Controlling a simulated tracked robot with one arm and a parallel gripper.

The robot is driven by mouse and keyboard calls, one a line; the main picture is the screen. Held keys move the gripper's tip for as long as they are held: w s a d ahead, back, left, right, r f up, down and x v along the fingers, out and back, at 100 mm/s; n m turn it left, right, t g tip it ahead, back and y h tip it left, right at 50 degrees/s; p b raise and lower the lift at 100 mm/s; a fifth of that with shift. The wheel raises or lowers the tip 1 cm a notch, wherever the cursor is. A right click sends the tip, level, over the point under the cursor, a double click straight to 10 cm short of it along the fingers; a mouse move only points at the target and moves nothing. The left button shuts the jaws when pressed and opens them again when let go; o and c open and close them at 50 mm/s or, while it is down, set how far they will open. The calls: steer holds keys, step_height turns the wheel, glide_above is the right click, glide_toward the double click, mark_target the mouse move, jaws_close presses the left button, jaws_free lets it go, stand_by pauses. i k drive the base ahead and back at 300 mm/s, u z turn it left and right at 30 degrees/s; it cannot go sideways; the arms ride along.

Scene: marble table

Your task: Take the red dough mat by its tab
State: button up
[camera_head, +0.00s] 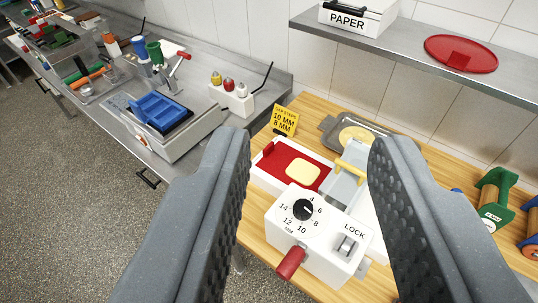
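The red dough mat (276,163) lies on the white bed at the left side of a dough machine (320,236), on the wooden table. A yellowish round of dough (302,172) lies on it. A small raised red tab (268,148) stands at the mat's left end. My gripper (311,148) is open and empty, its two dark fingers spread wide in the foreground. The mat shows between the fingers, farther away and nearer the left finger. The left finger may hide a little of the bed's near side.
The machine has a dial, a red-handled crank (291,262) and a yellow bar (350,170). A yellow sign (285,121) stands behind the mat. A grey tray (333,128) holds another dough round. A round red piece (461,53) lies on the shelf (400,56). Rollers (495,194) stand at right.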

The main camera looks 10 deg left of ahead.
mark_target(284, 163)
steer(key=u, duration=0.2)
steer(key=i, duration=1.2)
steer(key=z, duration=0.65)
